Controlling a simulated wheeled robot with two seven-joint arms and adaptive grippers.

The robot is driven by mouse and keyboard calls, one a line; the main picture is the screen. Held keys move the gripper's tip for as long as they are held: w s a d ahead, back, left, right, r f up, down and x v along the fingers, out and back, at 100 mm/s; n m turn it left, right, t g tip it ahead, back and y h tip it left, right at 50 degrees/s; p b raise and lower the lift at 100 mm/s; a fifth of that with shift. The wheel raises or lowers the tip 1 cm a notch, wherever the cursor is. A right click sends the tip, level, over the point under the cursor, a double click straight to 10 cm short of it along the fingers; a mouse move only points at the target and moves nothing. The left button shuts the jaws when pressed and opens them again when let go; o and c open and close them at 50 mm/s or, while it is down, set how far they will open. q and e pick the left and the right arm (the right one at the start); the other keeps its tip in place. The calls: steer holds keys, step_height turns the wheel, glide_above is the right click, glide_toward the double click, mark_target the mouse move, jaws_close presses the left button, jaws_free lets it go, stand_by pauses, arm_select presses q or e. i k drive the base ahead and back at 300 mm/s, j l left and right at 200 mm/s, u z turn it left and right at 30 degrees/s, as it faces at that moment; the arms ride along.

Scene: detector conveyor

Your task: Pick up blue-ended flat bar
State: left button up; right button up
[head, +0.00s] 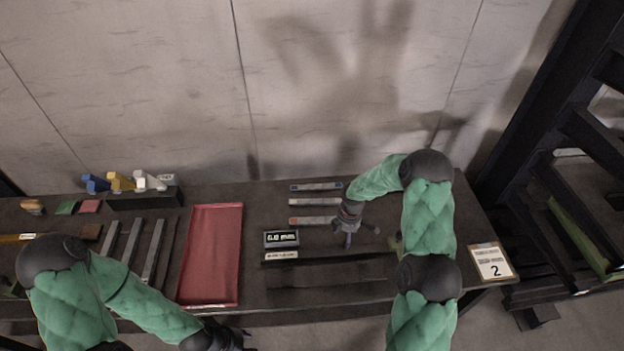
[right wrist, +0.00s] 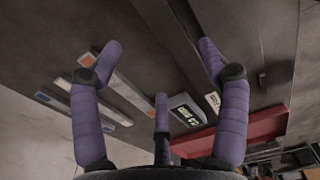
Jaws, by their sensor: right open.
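The blue-ended flat bar (head: 316,186) is a thin grey bar with blue ends, lying at the back of the dark table, farthest of three bars. It also shows in the right wrist view (right wrist: 57,104), at the left beyond the left finger, partly hidden. My right gripper (head: 355,240) is open and empty, pointing down over the table, nearer the front and to the right of the bar. In the right wrist view its purple fingers are spread wide. My left gripper (head: 238,337) is at the bottom edge of the head view; its jaw state is unclear.
A pale-ended bar (head: 315,202) and an orange-ended bar (head: 312,221) lie parallel in front of it. A display reading 6.0 mm (head: 282,239) and a red tray (head: 211,255) are to the left. A rack (head: 575,130) stands right of the table.

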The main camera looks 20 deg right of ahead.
mark_target(322, 186)
steer(key=i, duration=1.1)
